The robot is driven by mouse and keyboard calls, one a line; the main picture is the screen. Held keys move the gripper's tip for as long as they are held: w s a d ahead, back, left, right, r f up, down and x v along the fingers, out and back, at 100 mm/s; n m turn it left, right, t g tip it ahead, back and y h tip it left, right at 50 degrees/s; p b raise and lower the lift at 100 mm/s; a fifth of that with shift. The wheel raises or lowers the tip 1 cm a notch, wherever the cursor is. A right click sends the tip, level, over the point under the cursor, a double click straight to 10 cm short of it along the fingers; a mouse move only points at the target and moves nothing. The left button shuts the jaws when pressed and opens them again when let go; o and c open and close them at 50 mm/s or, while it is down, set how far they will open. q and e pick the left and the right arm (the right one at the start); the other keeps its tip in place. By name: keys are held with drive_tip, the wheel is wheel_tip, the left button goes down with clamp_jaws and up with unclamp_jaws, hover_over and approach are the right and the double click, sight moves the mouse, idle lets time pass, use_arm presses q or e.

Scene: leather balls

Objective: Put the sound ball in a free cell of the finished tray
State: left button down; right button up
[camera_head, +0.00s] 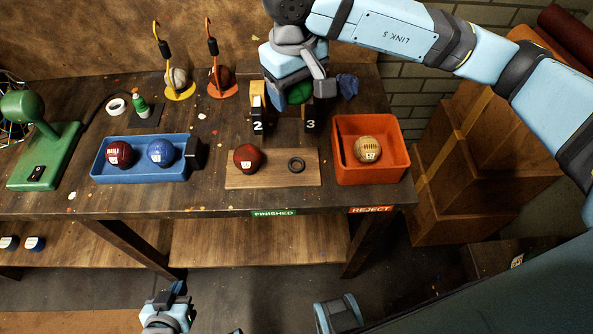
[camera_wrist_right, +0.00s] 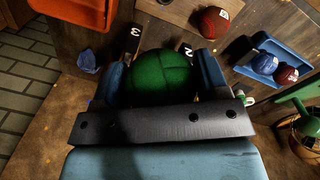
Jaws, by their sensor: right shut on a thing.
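A green ball (camera_head: 299,93) is held in my right gripper (camera_head: 290,98) above the back of the bench. In the right wrist view the green ball (camera_wrist_right: 162,77) sits between the two fingers; its visible side shows seams and no clear damage. The finished tray (camera_head: 272,181) is a wooden board behind the FINISHED label. A dark red ball (camera_head: 248,158) sits on its left part and an empty black ring (camera_head: 296,165) on its right. My left gripper (camera_head: 170,298) is low in front of the bench, apart from everything; its jaws are unclear.
An orange reject bin (camera_head: 340,178) holds a tan ball (camera_head: 367,149). A blue tray (camera_head: 140,175) holds a maroon ball (camera_head: 119,154) and a blue ball (camera_head: 160,152). Tags 2 (camera_head: 258,127) and 3 (camera_head: 310,125) stand behind the board. Two hooked stands are at the back.

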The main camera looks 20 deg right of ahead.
sight(298, 166)
wheel_tip(298, 166, down, 20)
drive_tip(key=shift+r+p, duration=0.2)
drive_tip(key=shift+p, duration=0.6)
drive_tip(key=o, duration=1)
drive_tip(key=shift+f, duration=0.1)
drive_tip(key=shift+c, duration=0.2)
drive_tip(key=shift+r, duration=0.2)
wheel_tip(298, 166, up, 12)
drive_tip(key=b, duration=0.1)
drive_tip(key=shift+a, duration=0.3)
